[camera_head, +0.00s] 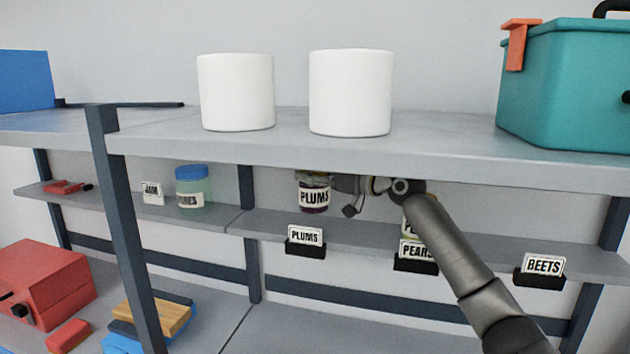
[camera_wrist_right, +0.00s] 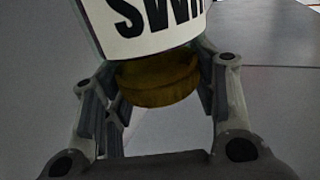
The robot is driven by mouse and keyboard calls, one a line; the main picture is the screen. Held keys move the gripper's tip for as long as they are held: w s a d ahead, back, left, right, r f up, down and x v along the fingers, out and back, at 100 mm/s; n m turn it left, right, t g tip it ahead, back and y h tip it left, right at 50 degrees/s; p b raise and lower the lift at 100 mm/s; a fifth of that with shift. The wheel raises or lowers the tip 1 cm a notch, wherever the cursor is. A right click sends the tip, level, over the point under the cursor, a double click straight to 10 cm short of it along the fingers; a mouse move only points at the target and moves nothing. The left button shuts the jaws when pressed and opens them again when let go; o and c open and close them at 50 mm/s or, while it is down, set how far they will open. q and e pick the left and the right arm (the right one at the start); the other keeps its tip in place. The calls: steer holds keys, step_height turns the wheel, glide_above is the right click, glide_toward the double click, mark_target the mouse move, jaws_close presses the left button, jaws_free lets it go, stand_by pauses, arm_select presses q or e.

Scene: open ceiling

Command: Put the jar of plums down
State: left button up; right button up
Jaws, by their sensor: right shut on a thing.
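The jar of plums (camera_head: 313,197) is upright under the top shelf, over the lower shelf (camera_head: 262,224), behind the PLUMS card (camera_head: 306,236). Whether its base touches the shelf I cannot tell. My right gripper (camera_head: 340,184) reaches in from the right and is shut on the jar near its top. In the right wrist view the fingers (camera_wrist_right: 160,95) stand either side of the gold lid (camera_wrist_right: 158,82), with the upside-down label (camera_wrist_right: 145,25) beyond. The top shelf's edge hides the jar's top in the head view. My left gripper is out of view.
The top shelf (camera_head: 440,140) hangs close above the jar. My right forearm partly covers the PEARS card (camera_head: 415,252) and a jar behind it (camera_head: 408,224). A BEETS card (camera_head: 542,267) stands at right. A blue-lidded jar (camera_head: 192,190) stands left, beyond a post.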

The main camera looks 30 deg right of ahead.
mark_target(315, 186)
steer(key=shift+s+f+p, duration=0.1)
steer(key=shift+f+p, duration=0.4)
steer(key=shift+f, duration=1)
steer(key=shift+d+f+p, duration=0.1)
steer(key=shift+f+p, duration=0.15)
steer(key=shift+p, duration=0.05)
steer(key=shift+d+f, duration=0.1)
steer(key=shift+f, duration=0.2)
steer(key=shift+f, duration=0.1)
steer(key=o, duration=1.4)
steer(key=shift+f, duration=0.1)
steer(key=shift+o, duration=0.2)
